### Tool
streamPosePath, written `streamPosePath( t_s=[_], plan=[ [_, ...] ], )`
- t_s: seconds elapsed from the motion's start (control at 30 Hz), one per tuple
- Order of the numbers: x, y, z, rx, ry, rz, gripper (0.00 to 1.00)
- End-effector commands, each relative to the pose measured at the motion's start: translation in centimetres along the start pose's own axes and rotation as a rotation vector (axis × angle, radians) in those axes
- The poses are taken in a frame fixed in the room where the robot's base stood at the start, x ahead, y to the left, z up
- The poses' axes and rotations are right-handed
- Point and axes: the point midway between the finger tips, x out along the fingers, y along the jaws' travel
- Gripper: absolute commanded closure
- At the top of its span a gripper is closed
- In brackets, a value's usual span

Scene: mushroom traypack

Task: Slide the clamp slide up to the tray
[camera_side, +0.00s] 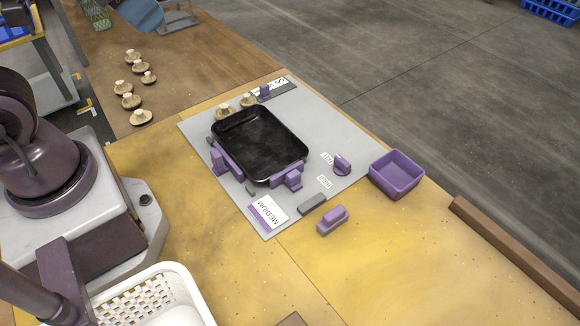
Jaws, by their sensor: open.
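A black, empty tray (262,140) lies on the grey plate (318,128), set at a slant. A long purple bar (228,160) with blocks stands along its left side. A shorter purple piece (287,175) with a knob is at its near right corner, touching or nearly touching it. I cannot tell which purple part is the clamp slide. A small purple block (264,90) sits near a label at the plate's far edge. A purple knob (342,163) stands on the right side of the plate. My gripper is not in view; my arm's base is at the left.
Brown-capped mushrooms lie beyond the tray (222,111) and in a group at upper left (132,85). A purple bin (396,174) and a loose purple handled block (332,220) are at right. A white basket (153,297) is at the front.

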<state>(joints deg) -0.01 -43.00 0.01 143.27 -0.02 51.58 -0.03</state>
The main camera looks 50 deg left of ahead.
Motion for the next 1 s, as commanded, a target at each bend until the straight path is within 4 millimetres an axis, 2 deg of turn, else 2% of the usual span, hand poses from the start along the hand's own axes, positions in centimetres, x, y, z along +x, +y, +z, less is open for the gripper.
streamPosePath(
  t_s=[0.23,0.37,0.47,0.5,0.67,0.87,1.0],
  plan=[
    [0.0,0.0,0.0,0.001,0.000,0.000,0.41],
    [0.6,-0.1,0.1,-0.003,-0.027,-0.002,0.71],
    [2.1,-0.3,0.3,-0.013,-0.107,-0.003,0.94],
    [2.9,-0.3,0.2,-0.023,-0.148,0.001,1.00],
    [7.1,-0.1,-0.5,-0.148,-0.325,0.042,1.00],
    [13.3,0.3,-1.3,-0.466,-0.514,0.063,1.00],
    [18.2,0.4,-1.4,-0.752,-0.626,0.038,1.00]
  ],
)
